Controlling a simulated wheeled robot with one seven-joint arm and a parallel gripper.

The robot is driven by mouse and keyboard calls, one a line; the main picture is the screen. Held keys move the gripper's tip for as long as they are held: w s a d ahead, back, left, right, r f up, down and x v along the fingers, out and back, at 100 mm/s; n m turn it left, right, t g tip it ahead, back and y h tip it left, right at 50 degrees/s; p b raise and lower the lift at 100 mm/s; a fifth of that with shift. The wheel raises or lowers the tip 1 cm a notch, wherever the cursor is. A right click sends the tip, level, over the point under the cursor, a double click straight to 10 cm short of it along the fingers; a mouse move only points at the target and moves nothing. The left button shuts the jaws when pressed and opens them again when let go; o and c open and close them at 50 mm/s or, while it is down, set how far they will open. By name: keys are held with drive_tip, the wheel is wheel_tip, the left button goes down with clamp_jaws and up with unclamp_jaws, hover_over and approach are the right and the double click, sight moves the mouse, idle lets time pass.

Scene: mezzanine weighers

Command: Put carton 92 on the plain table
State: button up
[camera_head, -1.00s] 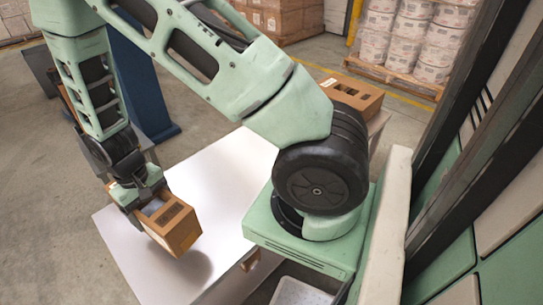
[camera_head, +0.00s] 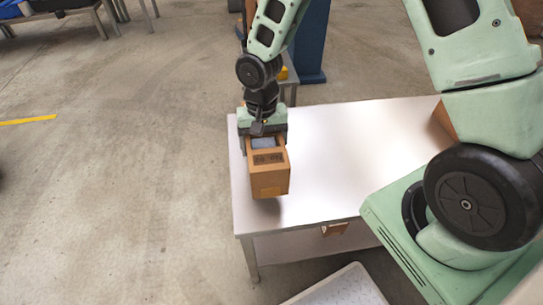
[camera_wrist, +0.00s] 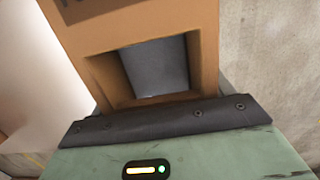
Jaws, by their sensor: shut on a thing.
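A brown carton (camera_head: 269,178) with dark printing hangs in my gripper (camera_head: 265,138), near the left end of the plain white table (camera_head: 345,150). A dark shadow lies on the tabletop by its lower end; I cannot tell for sure whether it touches. The printed number is too small to read. My gripper is shut on the carton. In the wrist view, the carton (camera_wrist: 205,45) fills the middle, with an opening that shows a grey inside, and its marking is cut off at the top.
Another brown carton (camera_head: 446,118) shows partly behind my arm at the table's right end. A pale speckled tray (camera_head: 338,290) is at the bottom. A blue post (camera_head: 312,40) stands behind the table. The middle of the tabletop is clear, and open floor lies at left.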

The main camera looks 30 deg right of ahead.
drive_tip(key=shift+f, duration=2.9)
drive_tip(key=shift+f+b, duration=0.1)
drive_tip(key=shift+b, duration=0.25)
drive_tip(key=o, duration=1.6)
drive_tip(key=shift+o, duration=0.2)
drive_tip(key=r, duration=0.4)
drive_tip(key=w+r+p, duration=0.1)
drive_tip(key=r, duration=0.7)
drive_tip(key=shift+w+d, duration=0.2)
drive_tip(key=s+a+r+n, duration=0.1)
drive_tip(key=s+r, duration=0.1)
drive_tip(key=s+a+r+n, duration=0.2)
drive_tip(key=s+r, duration=0.1)
drive_tip(key=s+a+r+n, duration=0.1)
drive_tip(key=s+a+r, duration=0.1)
drive_tip(key=shift+s+r+n+t, duration=0.3)
drive_tip(key=shift+r, duration=0.05)
drive_tip(key=s+r+n, duration=0.3)
drive_tip(key=s, duration=0.4)
drive_tip(key=s+a+r+n, duration=0.1)
drive_tip(key=s+r+n, duration=0.2)
drive_tip(key=s, duration=0.4)
drive_tip(key=shift+a+n+t, duration=0.3)
drive_tip(key=shift+t, duration=0.1)
drive_tip(key=shift+w+p, duration=0.1)
drive_tip(key=shift+p, duration=0.25)
